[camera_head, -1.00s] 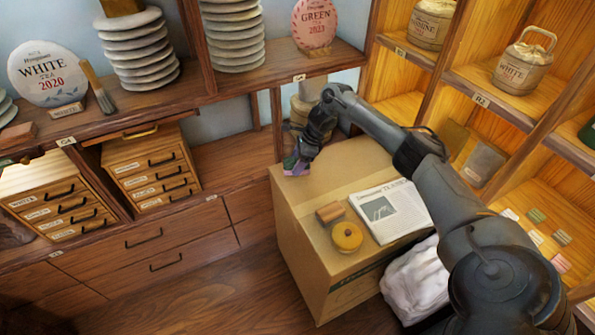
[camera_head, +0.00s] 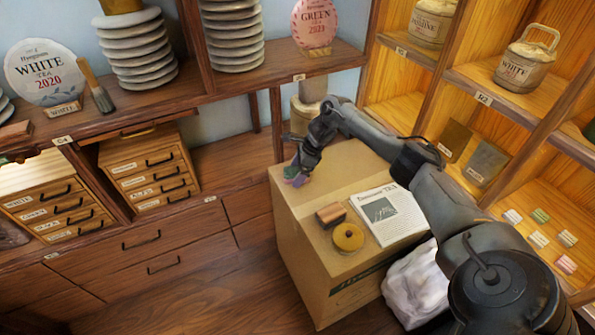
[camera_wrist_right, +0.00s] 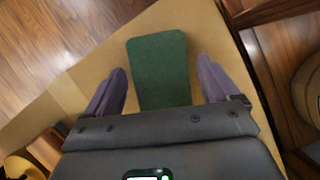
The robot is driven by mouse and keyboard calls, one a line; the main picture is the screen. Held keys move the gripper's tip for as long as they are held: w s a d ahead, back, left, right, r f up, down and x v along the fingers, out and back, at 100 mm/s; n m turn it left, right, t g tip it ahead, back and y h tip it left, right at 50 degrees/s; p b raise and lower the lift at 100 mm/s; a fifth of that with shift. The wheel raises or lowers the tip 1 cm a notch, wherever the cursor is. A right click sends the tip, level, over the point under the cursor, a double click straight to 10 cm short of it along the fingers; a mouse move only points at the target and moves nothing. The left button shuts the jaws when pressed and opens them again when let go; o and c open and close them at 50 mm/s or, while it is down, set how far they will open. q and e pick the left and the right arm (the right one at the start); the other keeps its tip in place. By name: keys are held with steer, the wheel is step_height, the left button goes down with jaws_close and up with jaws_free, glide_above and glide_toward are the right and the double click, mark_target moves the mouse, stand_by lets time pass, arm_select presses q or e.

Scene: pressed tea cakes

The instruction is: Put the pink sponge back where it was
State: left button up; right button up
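My right gripper (camera_head: 297,178) is over the far left corner of the cardboard box. In the right wrist view it (camera_wrist_right: 163,90) is open, with its two purple-grey fingers apart. A flat dark green pad (camera_wrist_right: 158,62) lies between the fingers on the box, with gaps on both sides. Part of the pad's lower end is hidden by my gripper. The green pad also shows beside the fingertips in the head view (camera_head: 290,172). I cannot make out a pink sponge for certain; a small pinkish piece (camera_head: 565,263) lies on the right shelf. My left gripper is not in view.
The cardboard box (camera_head: 300,235) also bears a brown block (camera_head: 330,213), a yellow ring-shaped roll (camera_head: 347,238) and a newspaper (camera_head: 388,215). A white crumpled bag (camera_head: 415,282) stands beside it. Shelves with tins rise at the right; a counter with drawers is at the left.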

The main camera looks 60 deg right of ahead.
steer(key=shift+r, duration=0.2)
steer(key=p+v, duration=0.3)
steer(key=v, duration=0.9)
steer(key=shift+p, duration=0.4)
